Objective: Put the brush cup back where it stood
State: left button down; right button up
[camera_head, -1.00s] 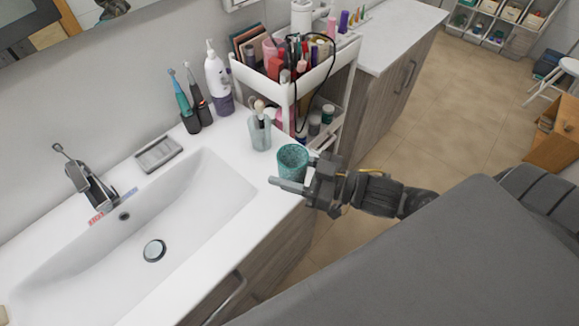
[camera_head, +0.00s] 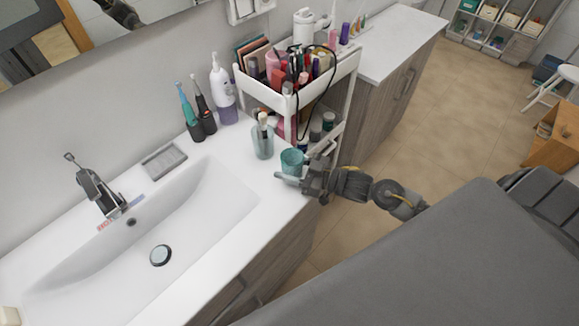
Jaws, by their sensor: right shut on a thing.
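My right gripper (camera_head: 294,182) reaches in from the right at the counter's right front corner. It is shut on a teal cup (camera_head: 291,162), which looks upright, with its open mouth facing up. I cannot tell whether the cup's base touches the counter or hangs just above it. A clear glass cup holding brushes (camera_head: 262,141) stands on the counter just behind and to the left of the teal cup, with a small gap between them. My left gripper is not in view.
A white cart (camera_head: 292,105) full of cosmetics stands close behind the cups. Electric toothbrushes (camera_head: 196,115) and a pump bottle (camera_head: 222,90) stand along the wall. The sink basin (camera_head: 190,225) fills the counter's left part. A soap dish (camera_head: 164,160) lies behind it.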

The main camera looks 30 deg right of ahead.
jog(key=shift+f, duration=0.55)
jog(key=shift+f, duration=0.2)
jog(key=o, duration=1)
